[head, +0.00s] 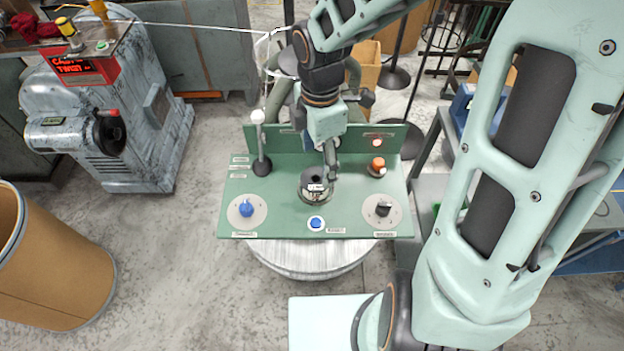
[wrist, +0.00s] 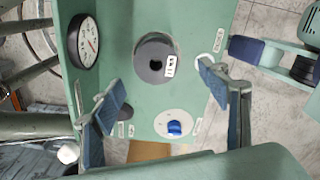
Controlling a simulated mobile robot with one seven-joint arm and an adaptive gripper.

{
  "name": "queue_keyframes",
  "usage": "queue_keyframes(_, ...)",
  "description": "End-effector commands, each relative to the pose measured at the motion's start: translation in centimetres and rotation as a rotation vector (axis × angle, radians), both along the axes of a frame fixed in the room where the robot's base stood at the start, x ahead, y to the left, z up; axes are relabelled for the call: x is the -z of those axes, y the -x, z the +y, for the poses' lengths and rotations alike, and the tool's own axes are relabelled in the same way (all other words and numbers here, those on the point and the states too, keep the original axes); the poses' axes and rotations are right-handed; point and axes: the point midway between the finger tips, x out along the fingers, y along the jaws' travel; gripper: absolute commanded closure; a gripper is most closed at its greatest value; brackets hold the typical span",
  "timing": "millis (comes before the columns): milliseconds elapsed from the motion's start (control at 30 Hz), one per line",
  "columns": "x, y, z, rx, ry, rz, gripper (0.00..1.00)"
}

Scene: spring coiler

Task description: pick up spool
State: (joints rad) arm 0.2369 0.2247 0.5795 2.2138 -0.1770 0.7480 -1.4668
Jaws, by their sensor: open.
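The spool (head: 314,191) is a dark grey ring with a black centre hole and a white label. It sits in the middle of the green panel in the head view, partly hidden by my gripper (head: 329,163). In the wrist view the spool (wrist: 145,66) lies upper centre, with its hole and label facing the camera. My gripper (wrist: 162,92) is open, its two blue-padded fingers spread wide at left and right. The spool shows in line with the gap between them. Nothing is between the pads, and I cannot tell the remaining distance to the spool.
The green panel (head: 270,212) carries a blue knob (head: 246,208), a black knob (head: 383,208), a blue button (head: 316,222), an orange button (head: 378,165) and an upright lever (head: 260,145). A gauge (wrist: 86,42) stands left of the spool in the wrist view. A brown drum (head: 50,270) stands left.

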Motion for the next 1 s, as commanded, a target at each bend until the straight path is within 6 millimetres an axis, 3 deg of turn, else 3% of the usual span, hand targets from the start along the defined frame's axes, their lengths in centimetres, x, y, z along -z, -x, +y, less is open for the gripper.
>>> queue_keyframes(100,2.1,0.1,0.0,-0.001,0.0,0.003,0.31)
queue_keyframes(367,3.9,-0.1,0.1,-0.002,0.001,0.001,0.31)
queue_keyframes(633,7.6,-0.5,0.5,-0.003,0.002,0.002,0.31)
queue_keyframes(967,8.2,-0.6,0.4,-0.001,0.002,-0.002,0.31)
queue_keyframes(1000,8.2,-0.6,0.4,-0.001,0.002,-0.002,0.35)
